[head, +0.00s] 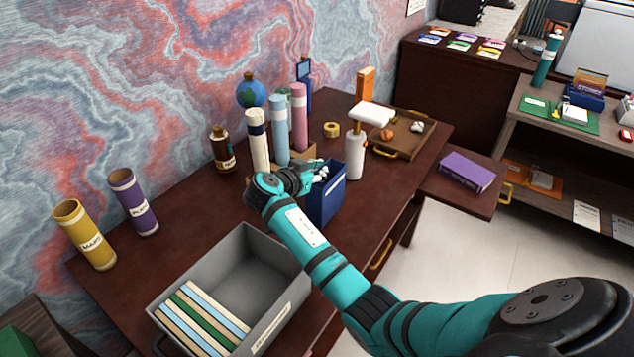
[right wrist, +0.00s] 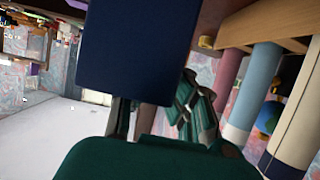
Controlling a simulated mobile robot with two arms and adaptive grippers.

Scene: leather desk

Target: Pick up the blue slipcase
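The blue slipcase (head: 326,200) stands upright near the desk's front edge, with a pale strip on its side. My right gripper (head: 316,174) is at its upper left side, and the fingers partly overlap its top. In the right wrist view, the slipcase's dark blue face (right wrist: 138,50) fills the upper middle. The fingers of my right gripper (right wrist: 158,112) show apart below and beside that face, with one finger's end hidden behind it. I cannot tell whether they are closed on the slipcase. My left gripper is not in view.
A grey bin (head: 240,275) with several books stands at front left. Pale and pink tubes (head: 279,130) stand behind the gripper. A white-topped cylinder (head: 355,150) is close on the right. A brown tray (head: 405,135) lies farther right; yellow and purple tubes stand far left.

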